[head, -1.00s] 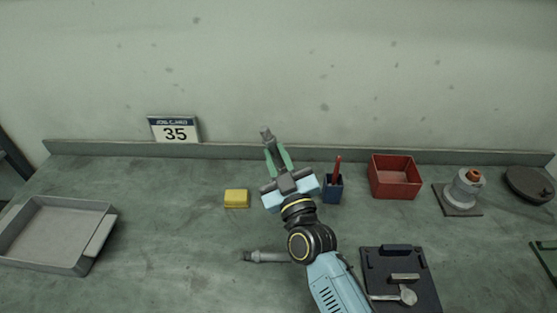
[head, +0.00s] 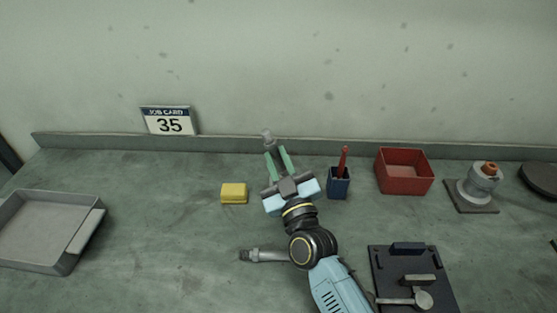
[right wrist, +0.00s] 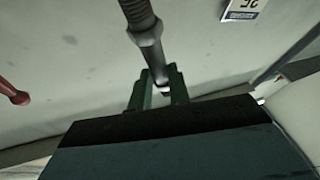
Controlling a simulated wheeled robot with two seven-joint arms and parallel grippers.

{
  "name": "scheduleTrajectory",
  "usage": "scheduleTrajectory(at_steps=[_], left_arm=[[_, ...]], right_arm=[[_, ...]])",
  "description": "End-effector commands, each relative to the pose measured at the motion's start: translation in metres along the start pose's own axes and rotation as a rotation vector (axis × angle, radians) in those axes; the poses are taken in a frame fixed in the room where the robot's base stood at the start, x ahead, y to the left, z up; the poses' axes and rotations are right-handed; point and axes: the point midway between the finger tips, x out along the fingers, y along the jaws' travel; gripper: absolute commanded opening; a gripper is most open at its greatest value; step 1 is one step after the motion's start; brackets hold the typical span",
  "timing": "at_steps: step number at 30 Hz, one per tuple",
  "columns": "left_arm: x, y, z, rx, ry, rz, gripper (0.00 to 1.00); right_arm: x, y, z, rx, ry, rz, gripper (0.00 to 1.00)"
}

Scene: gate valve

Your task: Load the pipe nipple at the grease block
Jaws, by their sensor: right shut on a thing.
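My right gripper (head: 277,160) is shut on a grey pipe piece, which I take as the pipe nipple (head: 267,137), and holds it near the back of the bench. In the right wrist view the pipe nipple (right wrist: 147,32) has a ribbed shaft and a wider collar, and its end is between the green fingers (right wrist: 157,92). Another grey pipe-like part (head: 262,255) lies on the bench, partly hidden behind my arm. I cannot tell for sure which thing is the grease block; a yellow block (head: 234,193) sits left of the gripper. My left gripper is not in view.
A blue cup (head: 339,187) with a red-handled tool stands right of the gripper. Further right are a red bin (head: 405,174) and a grey fitting with an orange top (head: 480,184). A dark board (head: 392,277) lies front right, a grey tray (head: 42,232) left.

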Motion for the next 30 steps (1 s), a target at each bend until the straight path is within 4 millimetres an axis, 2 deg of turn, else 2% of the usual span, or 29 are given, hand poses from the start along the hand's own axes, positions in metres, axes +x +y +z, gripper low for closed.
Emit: scheduleTrajectory(at_steps=[30], left_arm=[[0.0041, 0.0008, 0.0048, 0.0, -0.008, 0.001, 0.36]], right_arm=[[-0.0013, -0.0016, 0.0045, -0.001, 0.002, 0.001, 0.0]])
